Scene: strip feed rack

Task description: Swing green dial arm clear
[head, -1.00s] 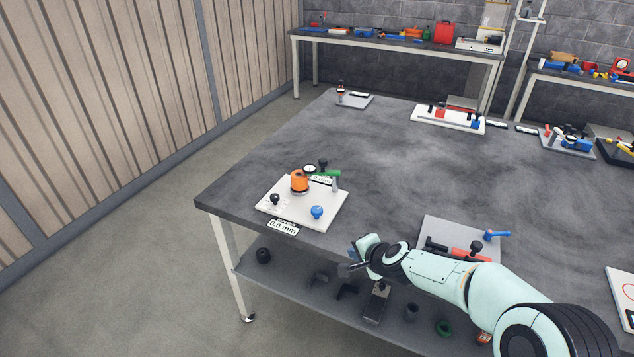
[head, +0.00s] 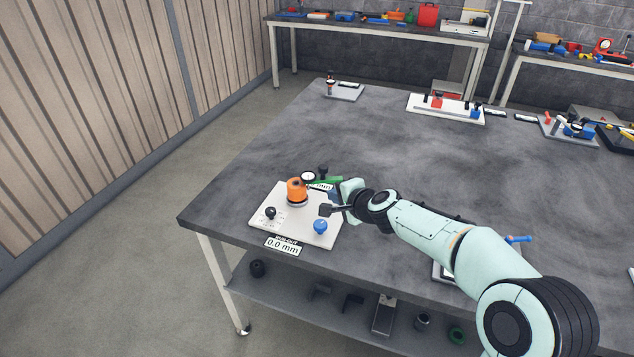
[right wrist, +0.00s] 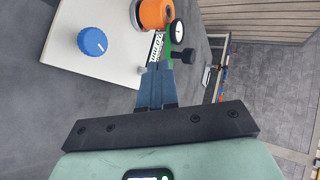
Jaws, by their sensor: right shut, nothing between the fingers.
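The green dial arm (head: 326,181) lies at the back right of a white plate (head: 275,196), with a round dial gauge (head: 308,177) at its left end beside an orange cylinder (head: 297,190). In the right wrist view the green arm (right wrist: 169,50) runs ahead of my fingertips, with the dial (right wrist: 177,31) beyond. My right gripper (head: 327,210) is shut and empty at the plate's right side. In the wrist view its fingertips (right wrist: 158,68) appear close to the near end of the arm; contact cannot be told. My left gripper is out of view.
A blue knob (head: 320,226) and a black knob (head: 270,212) stand on the plate's front part. A 0.0 mm label (head: 283,245) lies at the table's front edge. The grey table (head: 400,150) is clear behind the plate. Other fixtures stand further back.

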